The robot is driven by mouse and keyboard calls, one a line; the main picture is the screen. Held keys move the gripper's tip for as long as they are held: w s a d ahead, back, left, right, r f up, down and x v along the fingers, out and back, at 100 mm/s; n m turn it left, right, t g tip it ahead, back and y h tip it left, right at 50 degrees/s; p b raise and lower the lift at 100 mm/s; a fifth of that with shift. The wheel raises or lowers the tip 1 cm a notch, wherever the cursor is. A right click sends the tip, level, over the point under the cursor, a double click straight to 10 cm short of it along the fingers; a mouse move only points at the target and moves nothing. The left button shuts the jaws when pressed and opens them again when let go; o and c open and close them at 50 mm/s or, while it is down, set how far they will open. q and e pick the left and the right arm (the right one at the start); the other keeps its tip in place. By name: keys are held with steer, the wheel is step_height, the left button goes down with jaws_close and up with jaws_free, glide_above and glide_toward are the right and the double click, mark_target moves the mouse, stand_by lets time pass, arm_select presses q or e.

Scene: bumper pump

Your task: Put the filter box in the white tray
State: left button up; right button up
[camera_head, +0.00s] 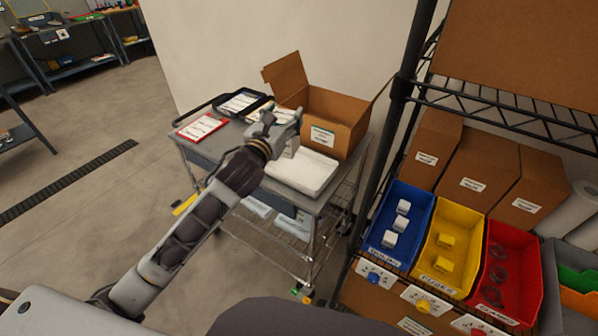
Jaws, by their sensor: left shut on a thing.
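The white tray (303,174) lies on the top of a grey wheeled cart, at its near right side. My left gripper (284,130) is over the cart top, just behind and above the tray's far left part. It is shut on a small pale box (291,147), which I take to be the filter box; the fingers hide much of it. I cannot tell whether the box touches the tray. Similar small white boxes (390,239) lie in the blue bin (373,243) on the rack. My right gripper is not in view.
An open cardboard box (345,112) stands behind the tray on the cart. A red-edged sheet (201,127) and a black tray (240,103) lie to the left. The black wire rack (398,100) rises right of the cart, holding yellow (449,251) and red (508,268) bins.

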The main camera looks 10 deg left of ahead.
arm_select(q)
steer(key=w+r, duration=0.3)
steer(key=w, duration=0.6)
steer(key=w+a+f+y+b, duration=0.1)
steer(key=w+a+f, duration=0.1)
steer(key=f, duration=0.8)
steer(key=w+a+f+n+y+b, duration=0.1)
steer(key=w+a+f, duration=0.1)
steer(key=f, duration=0.9)
steer(key=shift+n+y+b, duration=0.3)
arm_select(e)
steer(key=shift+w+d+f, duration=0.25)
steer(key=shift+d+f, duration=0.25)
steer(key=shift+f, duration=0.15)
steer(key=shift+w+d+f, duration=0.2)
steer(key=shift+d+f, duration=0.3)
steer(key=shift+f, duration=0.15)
